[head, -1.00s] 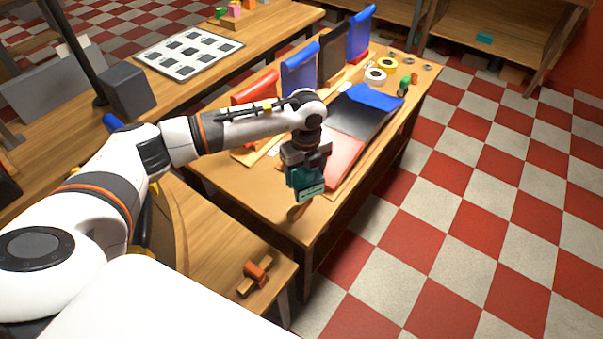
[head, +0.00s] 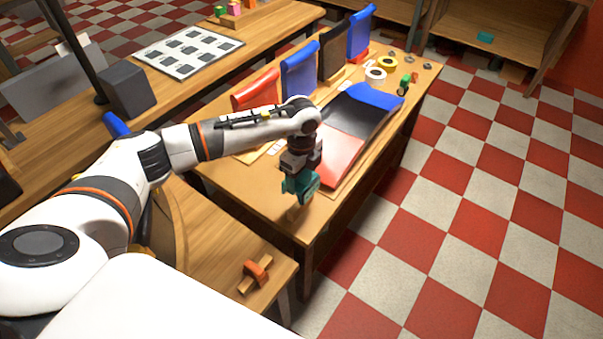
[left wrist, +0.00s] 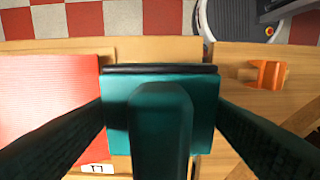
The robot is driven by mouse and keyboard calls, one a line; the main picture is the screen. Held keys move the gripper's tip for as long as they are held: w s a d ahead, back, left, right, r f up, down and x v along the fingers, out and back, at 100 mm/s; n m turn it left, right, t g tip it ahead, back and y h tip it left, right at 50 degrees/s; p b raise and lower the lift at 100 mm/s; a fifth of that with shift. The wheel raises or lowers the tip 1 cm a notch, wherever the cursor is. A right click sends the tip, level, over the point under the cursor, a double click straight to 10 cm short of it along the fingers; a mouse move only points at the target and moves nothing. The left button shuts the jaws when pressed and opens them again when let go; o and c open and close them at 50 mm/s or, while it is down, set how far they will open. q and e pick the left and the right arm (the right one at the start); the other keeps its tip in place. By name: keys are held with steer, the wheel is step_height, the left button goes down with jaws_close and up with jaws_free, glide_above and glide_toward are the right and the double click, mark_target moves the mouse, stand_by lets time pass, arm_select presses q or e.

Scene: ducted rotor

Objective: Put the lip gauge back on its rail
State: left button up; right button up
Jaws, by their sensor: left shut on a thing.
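My left gripper (head: 301,180) is shut on a teal block-like piece (head: 299,188), which I take to be the lip gauge. It hangs over the near end of the wooden workbench (head: 254,197). In the left wrist view the teal piece (left wrist: 117,112) sits between the two dark fingers, with a black strip along its far edge. Whether it touches the bench cannot be told. I cannot pick out its rail for certain. An orange block on a wooden bar (head: 257,272) lies on the lower wooden surface, apart from the gripper. My right gripper is not in view.
A red, black and blue curved panel (head: 349,138) lies on the bench beside my gripper. Coloured upright panels (head: 300,70) stand along its back edge. Tape rolls (head: 387,62) and small parts lie at the far end. Checkered floor to the right is clear.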

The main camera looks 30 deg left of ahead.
arm_select(q)
steer(key=shift+f+b, duration=2.95)
steer(key=shift+f, duration=1.5)
steer(key=o, duration=1.2)
steer(key=shift+o, duration=0.2)
step_height(320, 180, up, 12)
steer(key=shift+f+b, duration=0.1)
steer(key=shift+b, duration=0.5)
